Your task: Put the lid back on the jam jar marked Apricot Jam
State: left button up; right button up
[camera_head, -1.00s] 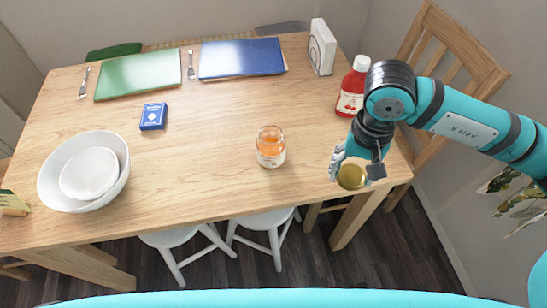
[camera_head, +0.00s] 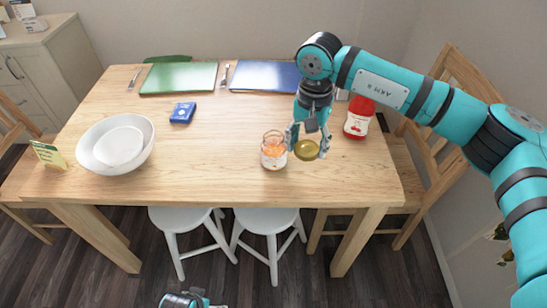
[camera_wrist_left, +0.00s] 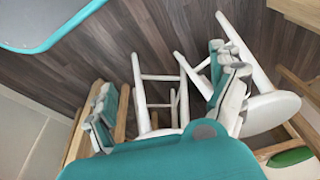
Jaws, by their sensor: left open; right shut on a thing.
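The open jam jar (camera_head: 273,158), glass with orange contents and a pale label, stands upright on the wooden table. Its label is too small to read. My right gripper (camera_head: 308,145) is shut on a round gold lid (camera_head: 306,151). It holds the lid just right of the jar, near the height of the jar's mouth. I cannot tell whether the lid touches the jar. My left gripper (camera_wrist_left: 165,112) is open and empty, with its fingers spread over the floor and stools. Only part of the left arm shows at the bottom of the head view.
White bowls (camera_head: 117,165), a blue card box (camera_head: 183,112), and green (camera_head: 178,77) and blue (camera_head: 262,76) placemats lie on the table (camera_head: 210,170). White stools (camera_head: 272,221) stand at the front. The table's middle is clear.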

pick_arm(q)
jog(key=w+d+r+t+h, duration=0.15)
jog(key=w+r, duration=0.25)
jog(key=r, duration=0.4)
jog(key=w+d+r+t+y, duration=0.15)
jog(key=w+r, duration=0.25)
jog(key=r, duration=0.4)
jog(key=m+t+h, duration=0.4)
jog(key=m+h, duration=0.3)
jog(key=h, duration=0.2)
send_near(275, 145)
jog(key=shift+w+a+f, duration=0.35)
jog(key=shift+w+f, duration=0.1)
jog(key=shift+f, duration=0.15)
jog(key=shift+w+a+f, duration=0.35)
jog(key=shift+w+f, duration=0.15)
jog(key=shift+f, duration=0.05)
pick_arm(e)
jog(key=w+a+r+m, duration=0.3)
jog(key=w+a+r, duration=0.1)
jog(key=w+a, duration=0.3)
jog(key=shift+w+a+r+m, duration=0.2)
jog(key=shift+w+a+m, duration=0.1)
pick_arm(q)
jog(key=x, duration=1.2)
jog(key=shift+s+f, duration=0.1)
jog(key=shift+f, duration=0.05)
